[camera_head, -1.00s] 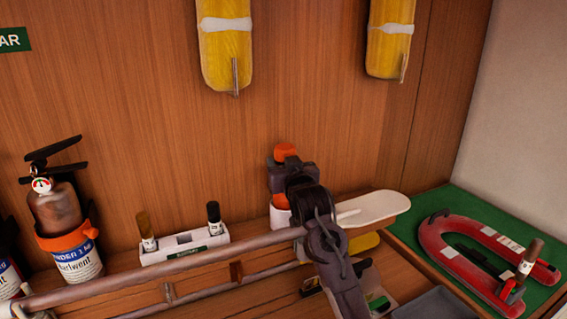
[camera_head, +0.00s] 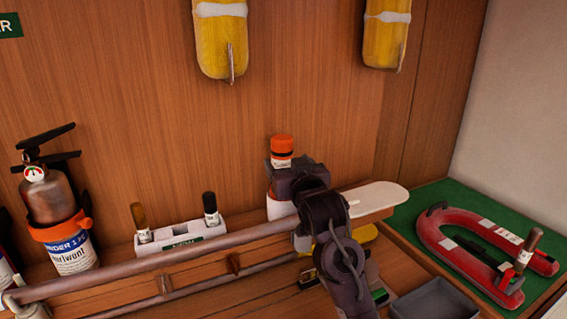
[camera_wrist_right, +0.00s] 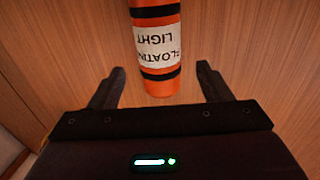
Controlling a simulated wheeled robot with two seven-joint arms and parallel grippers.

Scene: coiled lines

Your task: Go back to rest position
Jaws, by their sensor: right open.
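My right gripper (camera_head: 284,178) is in the middle of the head view, in front of an upright orange floating light (camera_head: 281,146). My own wrist hides part of the light there. In the right wrist view the light (camera_wrist_right: 157,45) shows its white label and black bands. The two dark fingers of the right gripper (camera_wrist_right: 160,67) stand wide apart, one on either side of the light's line, with clear gaps to it. The gripper is open and holds nothing. My left gripper is not in view.
A rail (camera_head: 150,264) runs in front of the shelf. A white holder (camera_head: 180,239) and a fire extinguisher (camera_head: 55,215) stand at the left. A white paddle-shaped piece (camera_head: 372,198), a red horseshoe-shaped item (camera_head: 462,222) on a green mat and a grey tray (camera_head: 437,299) are at the right.

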